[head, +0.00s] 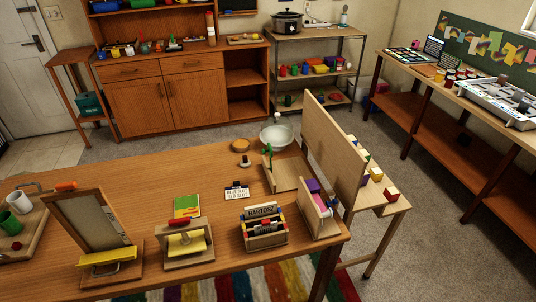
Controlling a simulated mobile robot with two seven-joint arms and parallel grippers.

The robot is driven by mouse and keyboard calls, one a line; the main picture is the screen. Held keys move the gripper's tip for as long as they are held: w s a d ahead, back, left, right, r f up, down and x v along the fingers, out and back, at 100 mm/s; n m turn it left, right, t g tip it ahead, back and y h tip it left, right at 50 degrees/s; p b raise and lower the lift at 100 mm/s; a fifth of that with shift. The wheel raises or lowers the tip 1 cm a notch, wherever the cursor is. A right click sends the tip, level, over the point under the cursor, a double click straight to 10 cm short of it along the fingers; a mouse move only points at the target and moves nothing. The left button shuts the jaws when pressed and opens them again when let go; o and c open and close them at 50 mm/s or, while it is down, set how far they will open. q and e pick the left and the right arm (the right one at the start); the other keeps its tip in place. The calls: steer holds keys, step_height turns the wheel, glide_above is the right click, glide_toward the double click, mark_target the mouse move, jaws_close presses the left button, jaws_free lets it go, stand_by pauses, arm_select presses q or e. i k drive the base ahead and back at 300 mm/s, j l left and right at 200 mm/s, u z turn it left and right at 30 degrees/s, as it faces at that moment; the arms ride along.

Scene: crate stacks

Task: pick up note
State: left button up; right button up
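A small white card with dark lettering (237,194) lies on the wooden table, near its middle; it looks like a note, but its small text is not readable. A green and yellow booklet or pad (187,205) stands or leans to its left, behind a wooden holder with a yellow block (186,244). I cannot tell for sure which of these is the note. Neither of my grippers shows in the head view.
A cabinet (165,95) and shelf (318,90) stand behind. Carpet floor lies between.

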mark_target(238, 191)
steer(key=l+u, duration=0.2)
steer(key=l, duration=0.55)
steer(key=l+u, duration=0.2)
steer(key=l, duration=0.55)
steer(key=l+u, duration=0.15)
steer(key=l, duration=0.6)
steer(key=k+l+u, duration=0.2)
steer(key=l, duration=0.55)
steer(key=i, duration=0.1)
